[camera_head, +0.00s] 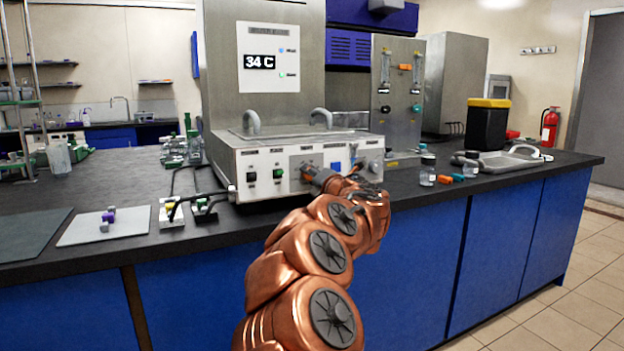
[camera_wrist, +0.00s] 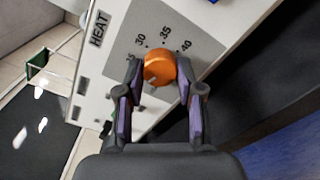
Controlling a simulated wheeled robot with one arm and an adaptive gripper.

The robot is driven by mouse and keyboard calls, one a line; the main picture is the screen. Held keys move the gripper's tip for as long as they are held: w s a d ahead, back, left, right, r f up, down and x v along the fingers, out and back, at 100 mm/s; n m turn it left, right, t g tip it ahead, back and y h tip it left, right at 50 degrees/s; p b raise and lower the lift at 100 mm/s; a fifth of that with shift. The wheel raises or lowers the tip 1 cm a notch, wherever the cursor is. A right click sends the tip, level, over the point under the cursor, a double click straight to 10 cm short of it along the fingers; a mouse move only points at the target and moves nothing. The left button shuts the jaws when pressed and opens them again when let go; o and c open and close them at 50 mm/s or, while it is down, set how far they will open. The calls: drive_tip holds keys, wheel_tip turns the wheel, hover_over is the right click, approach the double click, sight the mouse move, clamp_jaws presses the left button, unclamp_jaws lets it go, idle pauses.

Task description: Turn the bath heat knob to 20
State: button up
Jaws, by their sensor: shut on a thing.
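The heat knob (camera_wrist: 160,66) is orange and round, on a grey dial plate (camera_wrist: 190,30) marked HEAT. The numbers 30, 35 and 40 show around it; the lower numbers are partly hidden by my left finger. A pale mark on the knob's face points toward the lower left in the wrist view. My gripper (camera_wrist: 158,75) has a finger on each side of the knob and is shut on it. In the head view the bath (camera_head: 225,165) is a pale box, and my arm hides most of the knob. The display (camera_head: 259,62) above reads 34 C.
Green and black switches (camera_head: 278,173) sit left of the knob on the panel. A blue part (camera_head: 337,167) is to its right. Small devices with cables (camera_head: 171,213) lie left of the bath; jars (camera_head: 428,170) stand right.

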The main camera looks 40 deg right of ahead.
drive_tip(key=shift+f, duration=0.1)
drive_tip(key=o, duration=1.2)
drive_tip(key=shift+c, duration=0.2)
drive_tip(key=v, duration=1.2)
drive_tip(key=shift+a, duration=0.1)
